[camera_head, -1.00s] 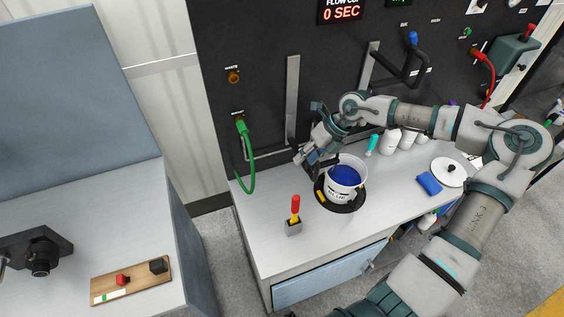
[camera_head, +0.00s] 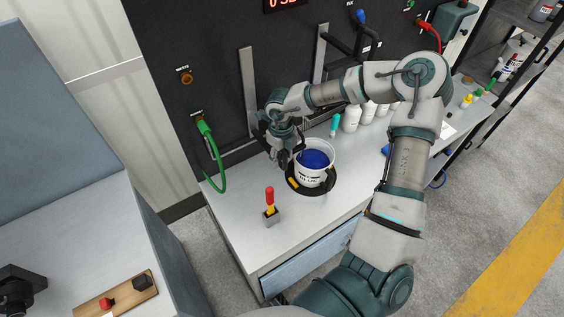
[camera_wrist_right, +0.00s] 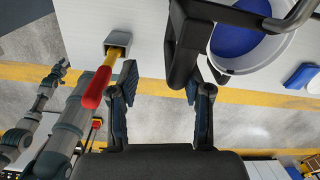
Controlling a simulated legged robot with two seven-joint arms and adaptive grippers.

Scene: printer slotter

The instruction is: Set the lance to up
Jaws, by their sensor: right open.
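My right gripper (camera_head: 284,160) is low beside the white bucket of blue ink, near the foot of the left vertical rail (camera_head: 248,92). In the right wrist view my right gripper (camera_wrist_right: 160,88) is open, its two fingers apart. A black lance arm (camera_wrist_right: 186,50) reaches down near the right finger, with a grey tube (camera_wrist_right: 292,18) over the bucket (camera_wrist_right: 250,55); I cannot tell whether they touch. In the head view my wrist mostly hides this lance. My left arm (camera_wrist_right: 50,120) appears in the right wrist view, its gripper too small to read.
The bucket (camera_head: 318,178) stands in a black ring on the counter. A red-handled tool (camera_head: 270,202) stands in a small holder in front. A green hose (camera_head: 213,160) hangs at the left. White bottles (camera_head: 352,118) stand behind.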

